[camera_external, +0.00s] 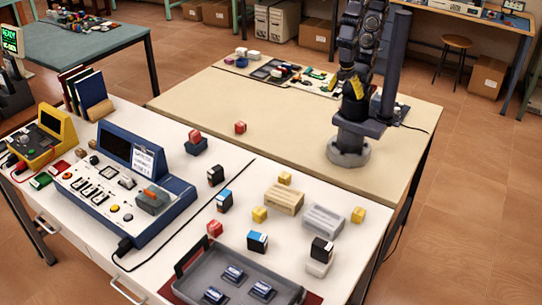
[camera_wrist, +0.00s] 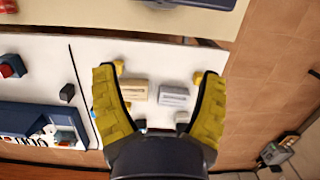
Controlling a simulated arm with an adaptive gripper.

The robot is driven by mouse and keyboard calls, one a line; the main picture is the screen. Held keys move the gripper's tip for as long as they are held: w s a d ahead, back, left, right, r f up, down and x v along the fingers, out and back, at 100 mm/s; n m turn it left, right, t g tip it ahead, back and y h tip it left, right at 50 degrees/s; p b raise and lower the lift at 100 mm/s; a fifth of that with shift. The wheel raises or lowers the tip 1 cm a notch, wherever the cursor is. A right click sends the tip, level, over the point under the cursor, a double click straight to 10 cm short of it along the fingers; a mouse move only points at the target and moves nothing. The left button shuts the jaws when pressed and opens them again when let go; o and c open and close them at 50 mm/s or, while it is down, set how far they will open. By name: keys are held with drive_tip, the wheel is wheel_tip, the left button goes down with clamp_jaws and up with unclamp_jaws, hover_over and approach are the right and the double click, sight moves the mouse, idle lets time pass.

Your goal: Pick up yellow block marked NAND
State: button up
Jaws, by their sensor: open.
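Three small yellow blocks are on the white table in the external view. One (camera_external: 284,178) is behind the tan slatted pallet (camera_external: 284,200), one (camera_external: 259,214) is left of it, and one (camera_external: 358,215) is right of the grey pallet (camera_external: 323,221). No NAND marking is readable on any of them. My gripper (camera_wrist: 158,72) is open and empty in the wrist view, its yellow fingers spread wide above the pallets. In that view, yellow blocks show near the left fingertip (camera_wrist: 119,66) and beside the right finger (camera_wrist: 197,78). In the external view, my gripper (camera_external: 353,90) is high, near the arm's column, apart from the blocks.
Black, blue and red blocks stand around the pallets, including a blue-topped one (camera_external: 257,241) and a black-and-white one (camera_external: 322,249). A dark grey tray (camera_external: 205,263) holding several blue chips is at the front. A blue console (camera_external: 125,185) fills the left side.

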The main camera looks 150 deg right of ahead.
drive_tip(key=shift+a, duration=0.1)
drive_tip(key=m+y, duration=1.1)
drive_tip(key=y, duration=0.2)
hover_over(364, 216)
drive_tip(key=s+d, duration=0.2)
wheel_tip(364, 216, down, 13)
drive_tip(key=f+m, duration=0.2)
drive_tip(key=w+f+m+t, duration=0.1)
drive_tip(key=f+m, duration=0.2)
drive_tip(key=w+f+m+t, duration=0.1)
drive_tip(key=f+m, duration=0.1)
drive_tip(key=f, duration=0.1)
drive_tip(key=shift+w+d+f+y, duration=0.1)
drive_tip(key=shift+d+f+y, duration=0.1)
drive_tip(key=shift+d+y, duration=0.15)
drive_tip(key=shift+d+f, duration=0.1)
drive_tip(key=shift+f, duration=2.15)
drive_tip(key=f, duration=0.1)
drive_tip(key=a+f, duration=0.1)
drive_tip(key=f, duration=0.1)
drive_tip(key=shift+a+f, duration=0.1)
drive_tip(key=shift+a, duration=0.25)
drive_tip(key=shift+a+f, duration=0.25)
drive_tip(key=shift+a, duration=0.3)
drive_tip(key=shift+w, duration=0.1)
